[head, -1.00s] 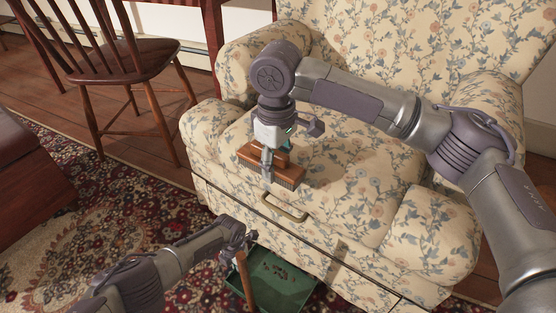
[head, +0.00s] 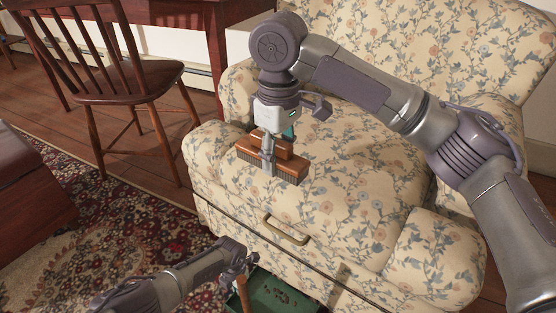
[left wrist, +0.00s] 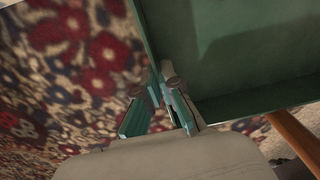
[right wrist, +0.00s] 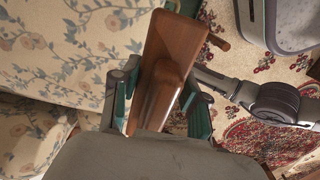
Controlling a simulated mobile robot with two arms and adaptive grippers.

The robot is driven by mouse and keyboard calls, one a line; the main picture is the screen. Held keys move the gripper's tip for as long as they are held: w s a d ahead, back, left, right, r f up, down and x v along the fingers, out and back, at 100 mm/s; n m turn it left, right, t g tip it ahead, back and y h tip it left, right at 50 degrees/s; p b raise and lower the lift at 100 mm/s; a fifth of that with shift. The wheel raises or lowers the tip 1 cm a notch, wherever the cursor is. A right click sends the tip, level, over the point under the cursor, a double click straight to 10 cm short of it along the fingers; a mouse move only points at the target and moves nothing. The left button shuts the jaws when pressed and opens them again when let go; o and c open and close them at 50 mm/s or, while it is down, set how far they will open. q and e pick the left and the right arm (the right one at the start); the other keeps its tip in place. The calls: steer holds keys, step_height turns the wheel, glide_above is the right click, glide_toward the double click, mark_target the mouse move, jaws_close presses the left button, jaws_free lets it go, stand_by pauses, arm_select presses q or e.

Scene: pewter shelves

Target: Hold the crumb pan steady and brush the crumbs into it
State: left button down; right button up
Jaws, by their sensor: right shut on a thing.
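A brown wooden brush (head: 245,159) with dense bristles hangs above the front of the armchair seat. My right gripper (head: 268,168) is shut on its wooden grip, which shows between the pads in the right wrist view (right wrist: 172,62). The lower part of the pan is cut off by the head picture. My left gripper (head: 245,262) is at the pan's corner, with its fingers close to the wall in the left wrist view (left wrist: 158,100).
The floral armchair (head: 345,215) fills the middle and right, with a brass handle (head: 288,232) on its front. A dark wooden chair (head: 130,85) and a dark piece of furniture (head: 30,190) stand at left. Patterned rug (head: 130,230) lies open between them.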

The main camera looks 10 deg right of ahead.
arm_select(q)
steer(key=c, duration=1.2)
jaws_free()
steer(key=shift+c, duration=0.2)
step_height(320, 180, up, 12)
steer(key=shift+a, duration=0.1)
